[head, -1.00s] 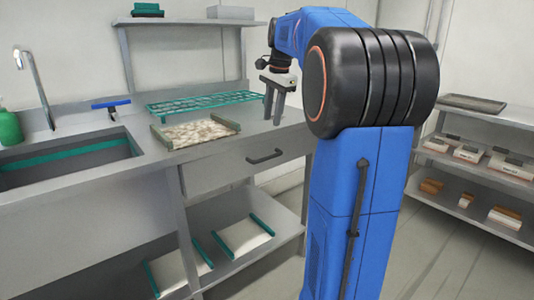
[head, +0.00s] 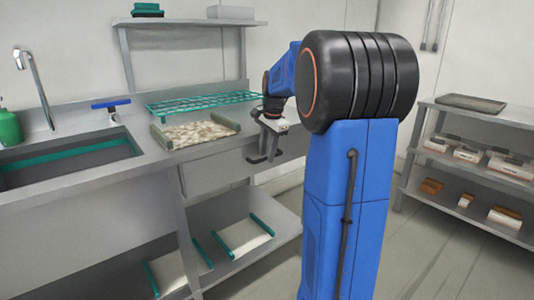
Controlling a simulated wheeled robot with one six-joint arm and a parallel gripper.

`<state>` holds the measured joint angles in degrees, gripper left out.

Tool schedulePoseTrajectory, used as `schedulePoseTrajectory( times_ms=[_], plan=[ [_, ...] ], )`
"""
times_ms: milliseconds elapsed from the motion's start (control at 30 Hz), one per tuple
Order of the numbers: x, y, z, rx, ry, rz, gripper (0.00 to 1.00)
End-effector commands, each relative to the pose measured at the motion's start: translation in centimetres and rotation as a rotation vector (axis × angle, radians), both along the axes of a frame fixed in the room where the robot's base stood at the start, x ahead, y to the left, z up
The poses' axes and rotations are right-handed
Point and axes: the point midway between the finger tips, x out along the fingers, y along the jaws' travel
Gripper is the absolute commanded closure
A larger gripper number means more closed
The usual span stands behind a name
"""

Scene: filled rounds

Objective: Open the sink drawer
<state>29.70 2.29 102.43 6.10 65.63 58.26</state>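The sink drawer (head: 212,174) is a grey front under the counter, right of the sink, and it looks shut and flush. Its dark bar handle (head: 252,160) is partly hidden by my gripper. My gripper (head: 267,156) points down at the handle, with its two dark fingers apart. The fingers overlap the right part of the handle in this view. I cannot tell whether they touch it or straddle it.
A tray of pale pieces (head: 168,145) and a green wire rack (head: 200,101) sit on the counter above the drawer. The sink (head: 65,160) is at left. A lower shelf (head: 205,222) holds green-edged trays. A shelf unit (head: 480,118) stands at right.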

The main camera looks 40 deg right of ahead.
Motion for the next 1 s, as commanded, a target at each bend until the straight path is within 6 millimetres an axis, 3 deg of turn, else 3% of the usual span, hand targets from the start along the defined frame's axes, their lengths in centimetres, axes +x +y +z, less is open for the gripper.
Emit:
schedulePoseTrajectory(
  times_ms=[333,467,500,767,1000],
  plan=[
    [0.1,0.0,-0.4,0.0,0.0,0.0,0.69],
    [0.1,0.0,-0.4,0.0,0.0,0.0,0.98],
    [0.1,0.0,-0.4,0.0,0.0,0.0,1.0],
    [-0.1,0.0,-0.3,0.0,0.0,0.0,1.0],
    [-2.1,0.0,-0.3,-0.001,-0.001,-0.001,1.0]
  ],
)
